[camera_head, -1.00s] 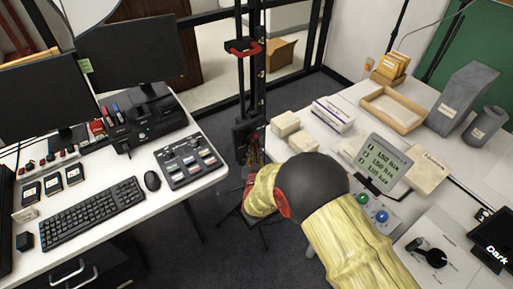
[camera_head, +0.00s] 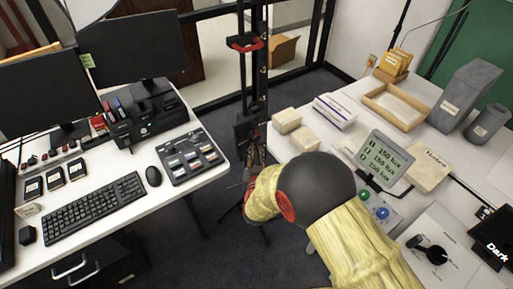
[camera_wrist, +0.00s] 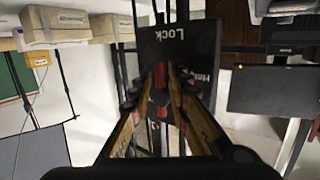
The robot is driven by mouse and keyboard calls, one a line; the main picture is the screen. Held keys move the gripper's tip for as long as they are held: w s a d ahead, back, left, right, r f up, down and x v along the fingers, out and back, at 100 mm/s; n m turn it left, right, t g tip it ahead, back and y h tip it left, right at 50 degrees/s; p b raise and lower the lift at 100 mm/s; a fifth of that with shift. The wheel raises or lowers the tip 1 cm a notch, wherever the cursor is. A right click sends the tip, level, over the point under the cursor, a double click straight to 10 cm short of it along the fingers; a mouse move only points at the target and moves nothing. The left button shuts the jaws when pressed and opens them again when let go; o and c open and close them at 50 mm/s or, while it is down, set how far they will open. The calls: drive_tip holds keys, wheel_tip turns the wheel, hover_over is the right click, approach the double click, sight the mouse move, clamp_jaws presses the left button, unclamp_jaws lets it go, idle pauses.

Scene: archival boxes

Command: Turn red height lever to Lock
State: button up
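The red height lever (camera_wrist: 161,84) shows in the wrist view as a short red piece between my fingertips. My gripper (camera_wrist: 162,88) has its fingers drawn in close on both sides of it and appears shut on it. Behind it is a dark plate (camera_wrist: 197,38) reading "Lock", upside down in this view, with a second, partly covered word at its right edge. In the head view, a dark plate on the black upright stand (camera_head: 247,130) shows just beyond my arm.
A white desk with a keyboard (camera_head: 84,210), mouse and monitors stands on the left. A white table on the right bears boxes (camera_head: 335,111), a wooden tray (camera_head: 398,107) and a lux display (camera_head: 387,158). A red clamp (camera_head: 243,43) sits higher on the stand. Dark floor lies between.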

drive_tip(key=s+r, duration=0.1)
drive_tip(key=s, duration=0.8)
drive_tip(key=shift+r, duration=0.2)
drive_tip(key=shift+f, duration=0.1)
